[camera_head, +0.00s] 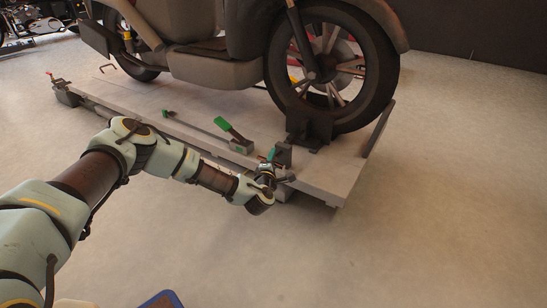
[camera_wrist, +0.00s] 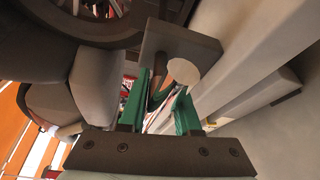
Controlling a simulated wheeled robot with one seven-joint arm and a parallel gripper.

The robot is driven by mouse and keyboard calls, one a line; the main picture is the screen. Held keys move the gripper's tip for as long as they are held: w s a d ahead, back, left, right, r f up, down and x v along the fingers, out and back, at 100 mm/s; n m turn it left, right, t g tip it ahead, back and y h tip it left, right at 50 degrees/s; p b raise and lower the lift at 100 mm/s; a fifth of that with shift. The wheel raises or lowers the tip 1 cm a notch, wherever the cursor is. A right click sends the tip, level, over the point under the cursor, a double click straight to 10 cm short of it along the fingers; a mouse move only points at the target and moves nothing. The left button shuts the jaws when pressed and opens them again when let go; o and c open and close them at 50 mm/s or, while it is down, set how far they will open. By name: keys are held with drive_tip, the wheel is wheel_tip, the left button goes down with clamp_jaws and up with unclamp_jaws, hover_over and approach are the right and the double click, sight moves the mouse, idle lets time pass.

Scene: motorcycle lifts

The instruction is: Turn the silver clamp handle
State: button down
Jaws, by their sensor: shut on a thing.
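The silver clamp handle shows in the wrist view as a pale round end (camera_wrist: 184,71) below a dark clamp block (camera_wrist: 180,38). My gripper (camera_wrist: 163,90) has green fingers on either side of the handle's shaft and is shut on it. Part of the shaft is hidden between the fingers. In the head view my gripper (camera_head: 270,160) is at the near edge of the lift platform, beside the dark clamp block (camera_head: 283,156) near the front wheel. The handle itself is too small and covered to make out there.
A motorcycle (camera_head: 215,50) stands on the grey lift platform (camera_head: 335,180), its front wheel (camera_head: 330,70) in a dark wheel holder (camera_head: 308,128). The floor to the right is clear.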

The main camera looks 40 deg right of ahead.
idle(0.3)
drive_tip(key=c, duration=0.7)
unclamp_jaws()
drive_tip(key=p+v, duration=0.3)
drive_tip(key=v, duration=0.7)
drive_tip(key=shift+s+a+p, duration=0.2)
drive_tip(key=shift+a+p, duration=0.1)
drive_tip(key=shift+p, duration=0.1)
